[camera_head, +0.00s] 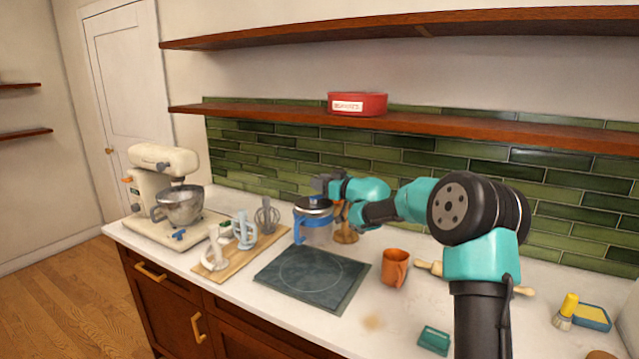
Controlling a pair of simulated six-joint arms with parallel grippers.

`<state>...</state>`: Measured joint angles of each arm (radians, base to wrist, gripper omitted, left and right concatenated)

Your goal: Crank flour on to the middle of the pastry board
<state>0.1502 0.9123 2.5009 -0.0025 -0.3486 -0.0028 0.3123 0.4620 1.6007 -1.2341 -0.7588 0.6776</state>
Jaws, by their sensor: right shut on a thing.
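The pastry board (345,290) is a dark square slab with a faint circle, lying flat on the white counter. A clear jar-like flour sifter (318,236) with a dark lid and blue handle is upright at the board's back edge. I cannot tell whether it stands or hangs just above the surface. My right gripper (324,190) is at the top of the sifter, shut on it; its fingertips are partly hidden. I see no flour on the board. My left gripper is not in view.
A cream stand mixer (160,170) and a wooden board (255,256) with several beaters are to the left. An orange mug (394,268) stands right of the pastry board. A teal block (434,340), a brush (567,308) and a sponge (593,316) lie farther right. A shelf (430,128) runs above.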

